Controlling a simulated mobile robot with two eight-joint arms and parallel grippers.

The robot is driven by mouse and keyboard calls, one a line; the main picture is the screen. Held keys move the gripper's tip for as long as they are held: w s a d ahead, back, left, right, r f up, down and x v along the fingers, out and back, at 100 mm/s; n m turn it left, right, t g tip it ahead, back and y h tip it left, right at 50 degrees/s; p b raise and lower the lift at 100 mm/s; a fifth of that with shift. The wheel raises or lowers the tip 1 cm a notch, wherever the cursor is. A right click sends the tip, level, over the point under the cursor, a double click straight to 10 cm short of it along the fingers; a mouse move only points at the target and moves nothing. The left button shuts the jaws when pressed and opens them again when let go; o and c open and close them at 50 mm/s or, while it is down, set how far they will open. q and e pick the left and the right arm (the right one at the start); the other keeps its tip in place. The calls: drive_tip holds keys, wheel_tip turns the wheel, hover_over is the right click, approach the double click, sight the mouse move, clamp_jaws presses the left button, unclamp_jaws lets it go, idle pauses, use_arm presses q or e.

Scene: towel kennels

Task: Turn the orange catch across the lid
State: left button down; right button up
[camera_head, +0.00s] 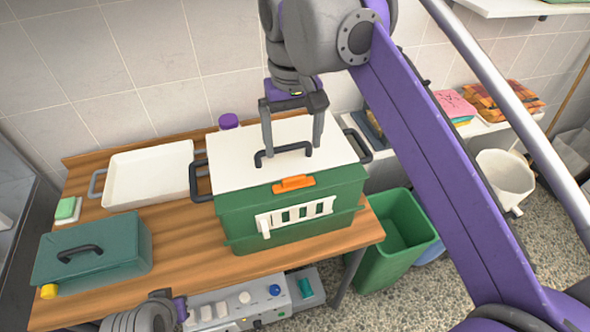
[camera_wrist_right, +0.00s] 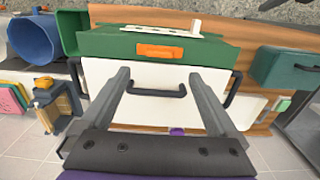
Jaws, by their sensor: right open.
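The green box (camera_head: 290,205) stands on the wooden table with its white lid (camera_head: 235,160) lying flat on top. The orange catch (camera_head: 293,184) sits at the lid's front edge, its long side parallel to that edge; it also shows in the right wrist view (camera_wrist_right: 160,51). The lid has a black handle (camera_head: 283,152). My right gripper (camera_head: 291,148) is open and empty, pointing down, its fingers on either side of the handle in the picture. Whether they touch the lid or handle I cannot tell. Only part of my left arm shows at the bottom; its gripper is out of frame.
A white slatted piece (camera_head: 295,214) is on the box front. A white tray (camera_head: 150,175) and a teal case (camera_head: 93,253) are to the left. A green bin (camera_head: 400,235) stands right of the table. A purple-capped item (camera_head: 229,121) is behind the lid.

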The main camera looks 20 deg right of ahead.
sight(294, 177)
wheel_tip(294, 177, down, 9)
drive_tip(key=shift+f+b, duration=0.15)
drive_tip(key=shift+b, duration=0.3)
drive_tip(key=shift+c, duration=0.2)
drive_tip(key=c, duration=1.3)
drive_tip(key=shift+c, duration=0.2)
